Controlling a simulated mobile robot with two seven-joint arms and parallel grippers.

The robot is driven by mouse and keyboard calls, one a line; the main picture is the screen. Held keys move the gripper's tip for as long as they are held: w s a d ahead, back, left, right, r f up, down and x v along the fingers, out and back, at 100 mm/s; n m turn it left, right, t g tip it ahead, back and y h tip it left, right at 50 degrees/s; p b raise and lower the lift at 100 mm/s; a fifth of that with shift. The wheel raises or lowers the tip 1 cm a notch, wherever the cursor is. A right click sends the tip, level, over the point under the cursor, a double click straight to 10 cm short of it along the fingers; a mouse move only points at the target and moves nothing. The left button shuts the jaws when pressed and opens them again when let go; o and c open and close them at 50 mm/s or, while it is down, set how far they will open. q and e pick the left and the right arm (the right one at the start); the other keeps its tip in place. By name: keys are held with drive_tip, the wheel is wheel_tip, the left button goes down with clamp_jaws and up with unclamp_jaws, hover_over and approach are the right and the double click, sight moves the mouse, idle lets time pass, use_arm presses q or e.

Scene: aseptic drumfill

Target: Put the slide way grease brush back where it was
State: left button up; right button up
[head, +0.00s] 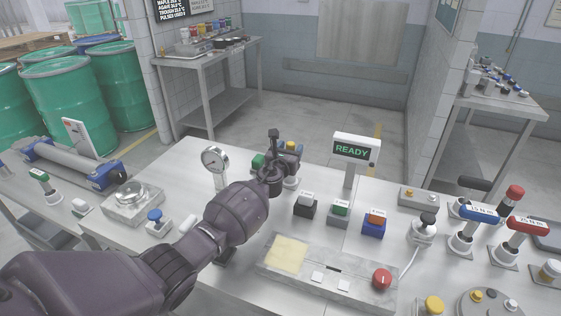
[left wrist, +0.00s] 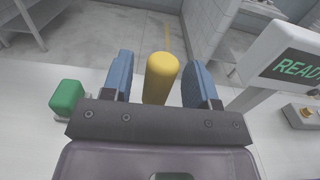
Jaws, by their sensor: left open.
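My left gripper (head: 287,155) reaches over the middle of the steel bench. In the left wrist view its two blue fingers (left wrist: 161,72) are open. A yellow rounded handle (left wrist: 160,76) stands upright between them, with a gap on each side. In the head view the yellow top (head: 291,145) shows just beyond the gripper, above a pale holder, partly hidden by the wrist. I cannot tell from any label whether this is the slide way grease brush. A green-topped item (left wrist: 67,97) stands to its left. My right gripper is not in view.
A dial gauge (head: 215,161) stands left of the gripper and a READY display (head: 355,149) right of it. Several small labelled boxes, a panel with a red knob (head: 382,278), and blue and red-handled tools (head: 527,224) fill the right side.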

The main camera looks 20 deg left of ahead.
use_arm(q)
drive_tip(key=s+p, duration=0.3)
drive_tip(key=s, duration=0.7)
drive_tip(key=shift+s, duration=0.15)
drive_tip(key=shift+a, duration=0.1)
